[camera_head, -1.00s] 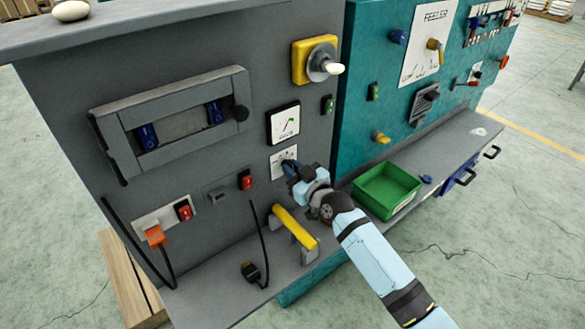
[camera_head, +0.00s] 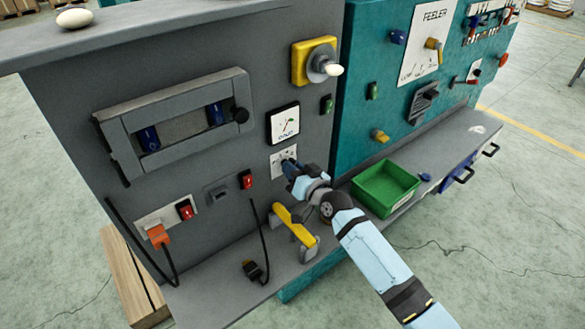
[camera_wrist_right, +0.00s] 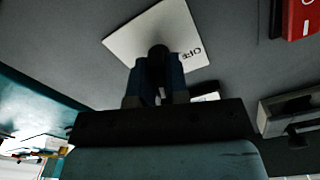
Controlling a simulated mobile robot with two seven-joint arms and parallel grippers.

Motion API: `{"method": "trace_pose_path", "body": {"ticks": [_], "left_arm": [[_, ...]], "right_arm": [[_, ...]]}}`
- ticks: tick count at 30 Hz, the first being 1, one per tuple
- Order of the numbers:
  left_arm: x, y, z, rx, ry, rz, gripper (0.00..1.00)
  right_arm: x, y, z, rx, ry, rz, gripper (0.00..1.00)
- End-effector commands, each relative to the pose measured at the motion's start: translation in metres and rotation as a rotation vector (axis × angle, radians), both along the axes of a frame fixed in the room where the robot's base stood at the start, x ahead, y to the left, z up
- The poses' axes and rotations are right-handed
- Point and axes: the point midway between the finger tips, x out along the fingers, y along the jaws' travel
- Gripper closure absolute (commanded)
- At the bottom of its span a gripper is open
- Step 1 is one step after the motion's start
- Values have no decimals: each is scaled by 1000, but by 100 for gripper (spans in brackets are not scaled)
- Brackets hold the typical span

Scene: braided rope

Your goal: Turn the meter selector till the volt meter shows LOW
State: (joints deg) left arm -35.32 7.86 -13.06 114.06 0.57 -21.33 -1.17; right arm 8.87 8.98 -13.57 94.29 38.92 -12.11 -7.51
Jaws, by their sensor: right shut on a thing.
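The volt meter (camera_head: 284,123) is a white square dial in a black frame on the grey panel. Its needle and coloured marks show, but its small lettering is too small to read surely. Below it is the white selector plate (camera_head: 277,161); it also shows in the right wrist view (camera_wrist_right: 122,43), with the letters OFF at its edge. My right gripper (camera_head: 290,167) is at this plate. In the right wrist view its blue fingers are shut on the black selector knob (camera_wrist_right: 158,60), whose far part shows between them. My left gripper is out of view.
A yellow-backed rotary switch (camera_head: 316,62) juts out above the meter. A red switch (camera_head: 247,179) is left of the plate.

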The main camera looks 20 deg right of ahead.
Motion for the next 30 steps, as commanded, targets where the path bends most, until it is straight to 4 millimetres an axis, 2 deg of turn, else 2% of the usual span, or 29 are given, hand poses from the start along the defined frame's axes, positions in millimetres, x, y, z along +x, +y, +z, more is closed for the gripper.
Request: {"method": "trace_pose_path", "body": {"ticks": [9,10,13,23,26,30], "left_arm": [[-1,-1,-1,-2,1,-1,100],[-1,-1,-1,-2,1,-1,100],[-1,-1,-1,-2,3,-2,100],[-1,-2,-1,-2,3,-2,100],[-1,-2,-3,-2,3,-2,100],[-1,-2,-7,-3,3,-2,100]], "right_arm": [[0,0,-1,2,2,0,100],[0,0,-1,2,2,0,83],[0,0,-1,1,1,0,60],[-3,-1,-1,1,1,0,60],[-12,-5,-2,1,2,-1,60],[-38,-14,-4,-2,3,0,60]]}}
